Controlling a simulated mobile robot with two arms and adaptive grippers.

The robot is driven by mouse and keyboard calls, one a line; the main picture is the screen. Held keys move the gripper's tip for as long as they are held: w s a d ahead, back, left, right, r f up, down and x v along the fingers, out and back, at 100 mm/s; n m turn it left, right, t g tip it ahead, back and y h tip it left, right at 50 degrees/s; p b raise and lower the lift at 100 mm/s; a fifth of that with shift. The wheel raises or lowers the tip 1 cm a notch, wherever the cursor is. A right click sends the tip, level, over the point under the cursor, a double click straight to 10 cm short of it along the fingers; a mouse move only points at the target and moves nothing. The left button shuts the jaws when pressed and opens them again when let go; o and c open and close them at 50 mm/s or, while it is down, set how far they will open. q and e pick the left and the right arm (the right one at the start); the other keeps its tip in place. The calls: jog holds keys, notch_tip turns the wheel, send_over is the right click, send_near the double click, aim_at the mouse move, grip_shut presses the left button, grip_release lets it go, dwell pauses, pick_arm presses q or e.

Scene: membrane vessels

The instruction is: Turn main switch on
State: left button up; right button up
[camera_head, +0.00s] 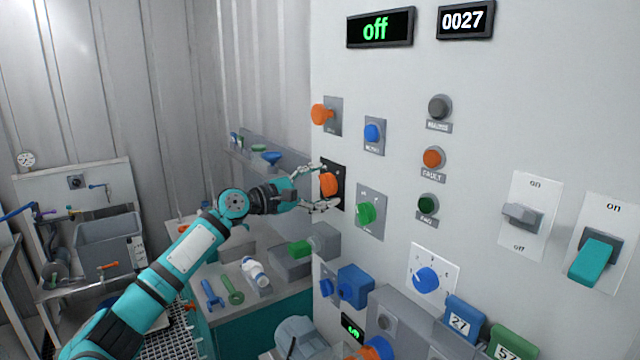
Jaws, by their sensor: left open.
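The wall panel (400,80) carries several switches and knobs, and its display (380,28) reads "off" in green. An orange rotary knob (329,184) sits on a black plate; I cannot read a label that names it the main switch. My left gripper (319,188) comes from the left with its fingers spread, one above and one below this knob. Whether the fingers touch it I cannot tell. At the right are a grey toggle (522,216) and a teal toggle (595,262), each marked "on" at the top. My right gripper is not in view.
Close to the orange knob are a green knob (366,212), a blue button (373,132) and an orange handle (322,114). A blue dial (426,280) sits lower. A bench with tools (232,290) stands below my left arm, and a grey sink (110,240) at the left.

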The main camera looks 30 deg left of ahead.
pick_arm(q)
jog(key=shift+c, duration=0.4)
jog(key=c, duration=1.1)
jog(key=shift+f, duration=0.1)
jog(key=shift+f+m+b, duration=0.15)
jog(key=shift+m+b, duration=0.85)
jog(key=shift+m, duration=0.2)
jog(key=m+b, duration=0.3)
jog(key=m, duration=0.2)
jog(key=shift+f, duration=0.1)
jog(key=m+b, duration=0.3)
jog(key=m, duration=0.1)
jog(key=shift+m, duration=0.4)
jog(key=shift+m+b, duration=0.8)
jog(key=shift+m, duration=1)
